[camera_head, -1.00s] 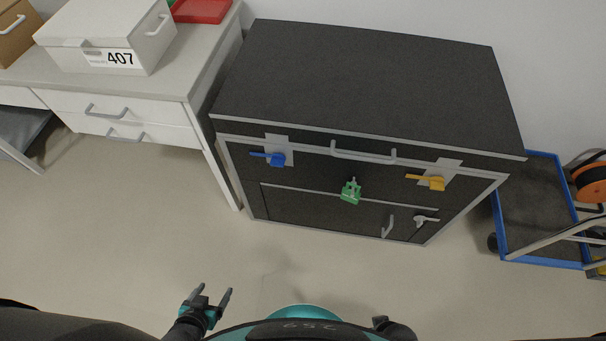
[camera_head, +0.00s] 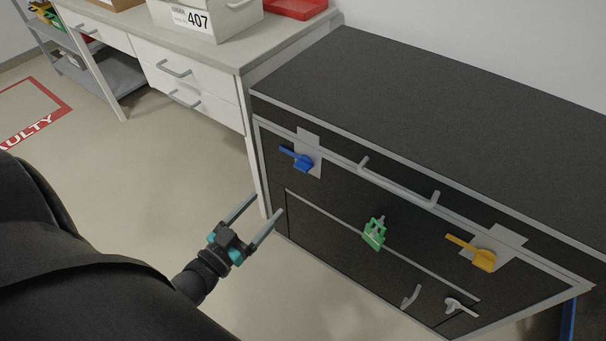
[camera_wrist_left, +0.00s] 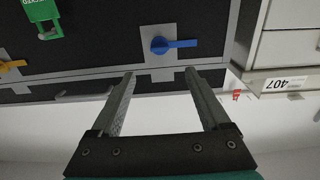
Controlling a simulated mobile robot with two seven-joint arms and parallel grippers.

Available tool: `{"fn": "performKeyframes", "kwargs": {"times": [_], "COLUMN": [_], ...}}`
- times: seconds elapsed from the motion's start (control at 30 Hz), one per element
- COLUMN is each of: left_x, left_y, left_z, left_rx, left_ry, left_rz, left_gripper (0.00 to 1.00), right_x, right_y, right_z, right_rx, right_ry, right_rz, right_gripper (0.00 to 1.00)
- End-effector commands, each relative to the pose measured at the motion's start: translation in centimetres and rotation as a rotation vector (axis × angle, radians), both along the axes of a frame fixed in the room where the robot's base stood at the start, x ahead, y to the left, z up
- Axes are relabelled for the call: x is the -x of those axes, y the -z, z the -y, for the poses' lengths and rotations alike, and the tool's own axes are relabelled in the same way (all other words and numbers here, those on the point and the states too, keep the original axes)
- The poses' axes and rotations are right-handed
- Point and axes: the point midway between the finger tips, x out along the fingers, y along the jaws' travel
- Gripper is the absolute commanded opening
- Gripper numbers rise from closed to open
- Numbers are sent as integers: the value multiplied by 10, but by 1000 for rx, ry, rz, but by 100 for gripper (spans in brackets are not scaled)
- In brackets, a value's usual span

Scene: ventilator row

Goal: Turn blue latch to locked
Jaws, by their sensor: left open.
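The blue latch (camera_head: 300,160) sits on a grey plate (camera_head: 313,150) at the upper left of the dark cabinet's front. Its handle points left in the head view. In the left wrist view the blue latch (camera_wrist_left: 172,45) shows ahead of the fingers, its handle pointing right, level. My left gripper (camera_head: 262,216) is open and empty, in front of the cabinet, below and left of the latch and apart from it. It also shows in the left wrist view (camera_wrist_left: 160,85), fingers spread. My right gripper is not in view.
A yellow latch (camera_head: 480,256), a green tagged lock (camera_head: 375,233) and a grey bar handle (camera_head: 400,186) are on the cabinet front (camera_head: 330,215). A white drawer desk (camera_head: 200,80) with a box labelled 407 (camera_head: 190,17) stands at left. The floor before the cabinet is clear.

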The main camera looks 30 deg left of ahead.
Motion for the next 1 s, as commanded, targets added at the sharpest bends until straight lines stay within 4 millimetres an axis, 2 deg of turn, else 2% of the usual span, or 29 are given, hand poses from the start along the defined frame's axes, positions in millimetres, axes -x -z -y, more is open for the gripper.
{"fn": "performKeyframes", "kwargs": {"times": [0.3, 0.6, 0.8, 1.0], "left_x": [-58, -105, -126, -135], "left_y": [2, 2, 2, 1], "left_z": [5, 9, 10, 11], "left_rx": [0, 0, 0, 0], "left_ry": [1, 0, 0, 0], "left_rz": [3, 1, -2, -3], "left_gripper": [80, 80, 80, 80], "right_x": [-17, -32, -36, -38], "right_y": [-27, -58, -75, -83], "right_z": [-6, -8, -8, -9], "right_rx": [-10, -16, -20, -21], "right_ry": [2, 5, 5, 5], "right_rz": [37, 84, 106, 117], "right_gripper": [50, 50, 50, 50]}}
